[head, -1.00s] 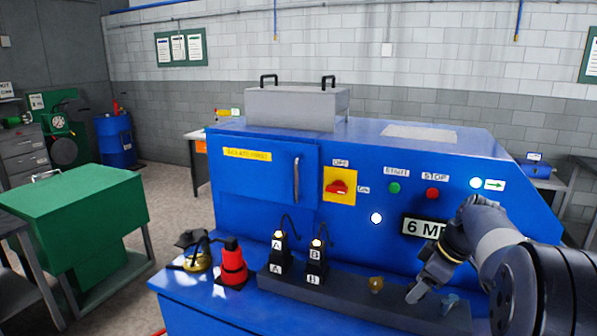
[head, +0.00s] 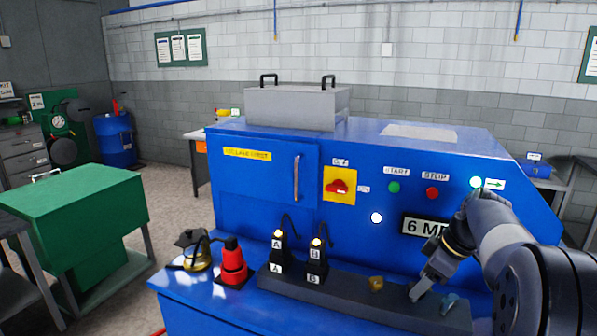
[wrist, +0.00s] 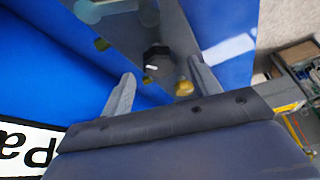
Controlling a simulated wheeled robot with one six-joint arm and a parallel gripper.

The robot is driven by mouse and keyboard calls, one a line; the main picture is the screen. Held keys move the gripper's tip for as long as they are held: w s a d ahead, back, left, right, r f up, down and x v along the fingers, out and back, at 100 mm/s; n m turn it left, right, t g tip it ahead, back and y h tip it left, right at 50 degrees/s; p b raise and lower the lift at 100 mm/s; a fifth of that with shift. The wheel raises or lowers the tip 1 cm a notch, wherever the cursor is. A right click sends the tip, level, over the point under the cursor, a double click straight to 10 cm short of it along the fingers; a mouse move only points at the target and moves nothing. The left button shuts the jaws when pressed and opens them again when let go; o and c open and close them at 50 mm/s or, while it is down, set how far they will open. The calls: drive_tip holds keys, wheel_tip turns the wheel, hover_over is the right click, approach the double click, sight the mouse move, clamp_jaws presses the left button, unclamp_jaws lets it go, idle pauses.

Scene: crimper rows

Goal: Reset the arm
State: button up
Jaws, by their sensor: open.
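My gripper (head: 428,287) hangs at the right of the blue machine's front, just above the grey ledge (head: 345,298). In the wrist view my gripper (wrist: 160,92) has its two fingers spread apart, with nothing held between them. A small brass-coloured piece (head: 376,283) sits on the ledge left of the fingers. A pale blue-grey piece (head: 450,302) sits on the ledge to their right. Beyond the fingers, the wrist view shows a black knob-like part (wrist: 158,62) and a yellow piece (wrist: 184,87).
Black blocks marked A (head: 279,252) and B (head: 317,262) stand on the ledge's left part. A red device (head: 232,265) and a brass-based device (head: 196,258) stand left of it. The machine panel (head: 350,225) carries a red switch (head: 338,187) and buttons.

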drive_tip(key=shift+x, duration=1.05)
drive_tip(key=shift+r+m, duration=0.15)
drive_tip(key=shift+m, duration=0.25)
drive_tip(key=shift+s+m+t+h, duration=0.2)
drive_tip(key=shift+m+t+h, duration=0.15)
drive_tip(key=shift+m, duration=0.55)
drive_tip(key=m+h+p, duration=0.1)
drive_tip(key=m, duration=0.2)
drive_tip(key=m+t+h+p, duration=0.1)
drive_tip(key=m, duration=0.2)
drive_tip(key=shift+a+r+m, duration=0.1)
drive_tip(key=shift+a+m, duration=0.15)
drive_tip(key=shift+m, duration=0.05)
drive_tip(key=shift+a+m+h+p, duration=0.1)
drive_tip(key=shift+m+h+p, duration=0.15)
drive_tip(key=shift+m+h, duration=0.65)
drive_tip(key=shift+m+h+p, duration=0.15)
drive_tip(key=shift+m+p, duration=0.05)
drive_tip(key=shift+m, duration=1.3)
drive_tip(key=shift+w+a+m+g+h, duration=0.1)
drive_tip(key=shift+m+g+h, duration=0.3)
drive_tip(key=shift+m, duration=0.9)
drive_tip(key=shift+m+g+h, duration=0.25)
drive_tip(key=shift+m+h, duration=0.25)
drive_tip(key=shift+m, duration=0.8)
drive_tip(key=shift+a+r, duration=0.15)
drive_tip(key=shift+r, duration=0.4)
drive_tip(key=shift+r, duration=0.1)
